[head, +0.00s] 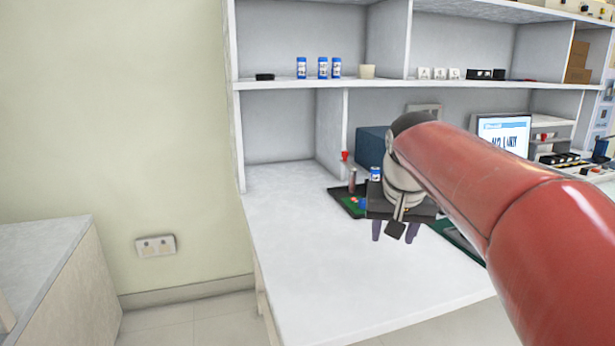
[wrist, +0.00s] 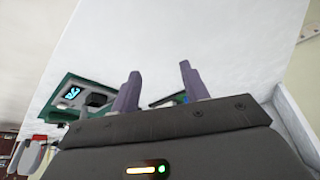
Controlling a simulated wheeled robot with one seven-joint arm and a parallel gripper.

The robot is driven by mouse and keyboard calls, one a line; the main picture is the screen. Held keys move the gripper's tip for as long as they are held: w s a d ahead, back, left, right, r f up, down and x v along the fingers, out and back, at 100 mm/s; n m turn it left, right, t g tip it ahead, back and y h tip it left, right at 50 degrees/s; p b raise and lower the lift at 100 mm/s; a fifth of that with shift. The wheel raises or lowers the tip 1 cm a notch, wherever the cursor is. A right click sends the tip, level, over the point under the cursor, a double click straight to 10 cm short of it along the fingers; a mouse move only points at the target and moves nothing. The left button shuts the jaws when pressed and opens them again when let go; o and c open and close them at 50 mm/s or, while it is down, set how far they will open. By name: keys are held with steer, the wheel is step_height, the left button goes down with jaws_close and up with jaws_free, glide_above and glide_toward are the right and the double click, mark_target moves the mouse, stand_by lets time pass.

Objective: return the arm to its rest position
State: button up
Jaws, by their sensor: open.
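My red arm (head: 480,185) reaches in from the right of the head view, over the white bench. My gripper (head: 394,232) hangs at its end, above the bench top, with its two purple fingers apart. In the wrist view my gripper (wrist: 160,85) shows its two fingers spread with nothing between them. Part of the bench behind the arm and gripper is hidden.
The white bench (head: 290,240) has clear room at its left. A green tray (head: 345,202) with small parts and a blue can (head: 376,173) are close behind my gripper. A monitor (head: 503,133) stands at the back right. Shelves (head: 290,86) hang above.

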steer(key=s+f+n, duration=0.1)
steer(key=s+f, duration=0.6)
steer(key=s, duration=0.4)
steer(key=s+f, duration=0.6)
steer(key=s, duration=0.6)
steer(key=shift+f+n+t+y, duration=0.3)
steer(key=shift+f+n+t, duration=0.1)
